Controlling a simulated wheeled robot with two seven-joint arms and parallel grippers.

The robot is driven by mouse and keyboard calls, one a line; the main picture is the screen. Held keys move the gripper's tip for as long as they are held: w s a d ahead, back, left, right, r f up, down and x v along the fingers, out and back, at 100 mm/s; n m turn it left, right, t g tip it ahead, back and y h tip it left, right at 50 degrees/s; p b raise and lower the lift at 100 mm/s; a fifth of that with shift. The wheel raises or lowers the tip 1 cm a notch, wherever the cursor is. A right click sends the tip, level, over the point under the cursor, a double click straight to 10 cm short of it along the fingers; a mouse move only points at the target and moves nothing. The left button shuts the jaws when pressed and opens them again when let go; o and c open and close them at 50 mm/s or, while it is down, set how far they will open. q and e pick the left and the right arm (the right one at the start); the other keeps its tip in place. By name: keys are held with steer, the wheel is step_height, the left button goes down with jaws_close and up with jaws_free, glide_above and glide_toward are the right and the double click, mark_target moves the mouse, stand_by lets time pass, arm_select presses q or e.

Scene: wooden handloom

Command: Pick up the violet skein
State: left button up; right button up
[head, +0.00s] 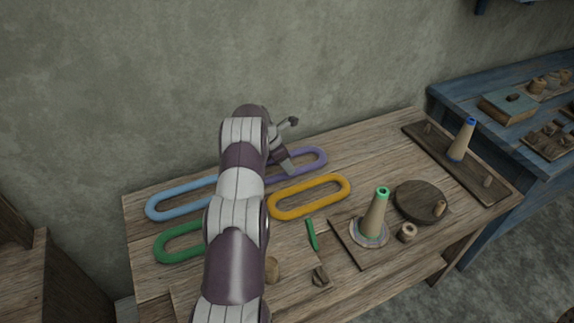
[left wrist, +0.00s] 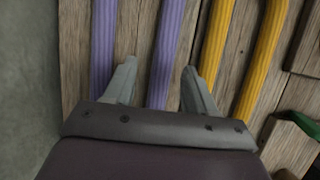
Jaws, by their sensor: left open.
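The violet skein (head: 324,160) is a long, flat oval loop lying at the back of the wooden table. My left arm hides its left part in the head view. My left gripper (head: 290,147) is open at the skein, with one finger pointing down near it. In the left wrist view, the fingers of my left gripper (left wrist: 160,68) stand apart on either side of one long strand of the violet skein (left wrist: 168,45). The skein's other strand lies outside, to the left. I cannot tell how high the fingertips are. My right gripper is not in view.
A yellow skein (head: 310,197) lies close in front of the violet one. A blue skein (head: 178,199) and a green skein (head: 178,243) lie left, partly behind my arm. A cone (head: 376,217) with a green top stands to the right. The wall rises behind the table.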

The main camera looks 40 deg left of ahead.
arm_select(q)
steer(key=f, duration=0.1)
steer(key=w+d+f, duration=0.1)
steer(key=d+f, duration=0.1)
steer(key=shift+w+f, duration=0.3)
steer(key=shift+w, duration=0.05)
steer(key=shift+a+f, duration=0.1)
steer(key=shift+f, duration=0.05)
jaws_close()
